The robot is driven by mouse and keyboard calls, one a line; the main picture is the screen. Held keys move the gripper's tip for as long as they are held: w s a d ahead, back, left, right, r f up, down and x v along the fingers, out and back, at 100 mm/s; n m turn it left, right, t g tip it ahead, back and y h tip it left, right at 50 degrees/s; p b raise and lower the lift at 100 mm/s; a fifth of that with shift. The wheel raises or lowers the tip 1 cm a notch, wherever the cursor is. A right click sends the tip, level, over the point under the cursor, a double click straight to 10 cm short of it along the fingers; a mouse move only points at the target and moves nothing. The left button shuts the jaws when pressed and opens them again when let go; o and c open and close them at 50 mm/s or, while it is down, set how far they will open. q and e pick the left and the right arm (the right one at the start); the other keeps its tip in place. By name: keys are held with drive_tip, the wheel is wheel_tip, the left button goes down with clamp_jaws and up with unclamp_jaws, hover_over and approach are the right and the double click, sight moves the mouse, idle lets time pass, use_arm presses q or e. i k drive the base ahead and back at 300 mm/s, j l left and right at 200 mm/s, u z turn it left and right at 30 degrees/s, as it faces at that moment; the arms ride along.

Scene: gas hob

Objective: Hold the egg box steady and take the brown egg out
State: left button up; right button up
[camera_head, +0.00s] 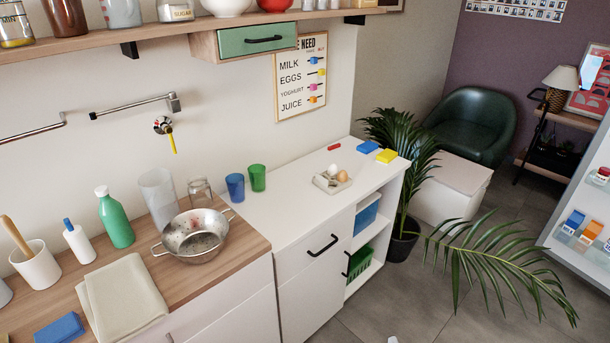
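The egg box (324,185) is a small, pale grey open carton on the white cabinet top, near the middle of the view. The brown egg (342,176) sits in its right part. A white egg (333,169) sits just behind and left of the brown one. The box's left part looks empty, but it is too small to be sure.
Blue (235,187) and green (257,178) cups stand left of the box. A red piece (334,147), blue block (367,147) and yellow block (387,156) lie behind it. A colander (195,236) sits on the wooden counter. The white top in front of the box is clear.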

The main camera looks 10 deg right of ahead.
sight(342, 177)
drive_tip(key=i+l+u, duration=0.3)
drive_tip(key=l+u, duration=0.3)
drive_tip(key=i+l+u, duration=0.3)
drive_tip(key=l, duration=0.15)
drive_tip(key=k, duration=0.1)
